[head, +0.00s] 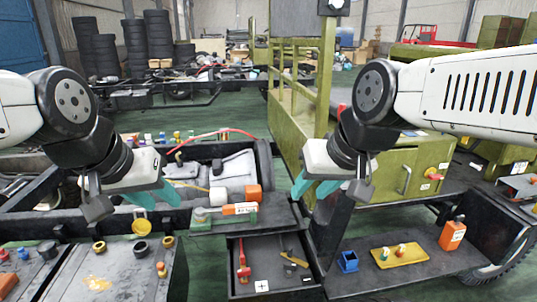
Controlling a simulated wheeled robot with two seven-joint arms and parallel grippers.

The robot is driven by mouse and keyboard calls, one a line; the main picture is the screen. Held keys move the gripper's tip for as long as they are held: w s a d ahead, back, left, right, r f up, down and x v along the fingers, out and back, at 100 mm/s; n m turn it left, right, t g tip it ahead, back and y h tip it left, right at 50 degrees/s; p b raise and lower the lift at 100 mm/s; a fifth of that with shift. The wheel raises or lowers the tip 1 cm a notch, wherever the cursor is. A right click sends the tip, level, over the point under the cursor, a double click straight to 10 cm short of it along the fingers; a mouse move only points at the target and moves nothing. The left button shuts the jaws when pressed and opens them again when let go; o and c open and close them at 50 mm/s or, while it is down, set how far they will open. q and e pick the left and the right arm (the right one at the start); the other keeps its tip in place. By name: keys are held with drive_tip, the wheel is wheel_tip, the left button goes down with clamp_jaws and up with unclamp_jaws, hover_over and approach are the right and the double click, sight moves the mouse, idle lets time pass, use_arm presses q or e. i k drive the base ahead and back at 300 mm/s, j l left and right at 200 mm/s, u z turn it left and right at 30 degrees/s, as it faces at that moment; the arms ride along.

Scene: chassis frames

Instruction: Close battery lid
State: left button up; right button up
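An open-topped dark battery box (278,291) with white plus and minus labels stands at the bottom centre of the head view. A red clamp (242,262) and a yellow-and-black clamp (292,257) lie inside it. No part is clearly recognisable as its lid; I cannot tell whether the dark slab (284,217) behind the box is the lid. My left gripper (160,203) has teal fingers, is open and empty, and hangs left of the box. My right gripper (311,197) has teal fingers, is open and empty, and hangs above and right of the box.
An orange-and-white device on a green base (207,224) sits behind the box. To the right are a blue bin (347,262), a yellow tray (386,260) and an orange bottle (453,234). A panel with several rings (98,262) lies left. A green frame (292,110) stands behind.

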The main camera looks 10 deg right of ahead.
sight(329, 214)
drive_tip(key=i+l+u, duration=0.1)
drive_tip(key=l+u, duration=0.15)
drive_tip(key=l, duration=0.5)
drive_tip(key=l+u, duration=0.3)
drive_tip(key=l, duration=0.45)
drive_tip(key=l+u, duration=0.25)
drive_tip(key=l, duration=0.5)
drive_tip(key=k+l+u, duration=0.25)
drive_tip(key=l, duration=0.5)
drive_tip(key=k+j+z, duration=0.2)
drive_tip(key=k+z, duration=0.2)
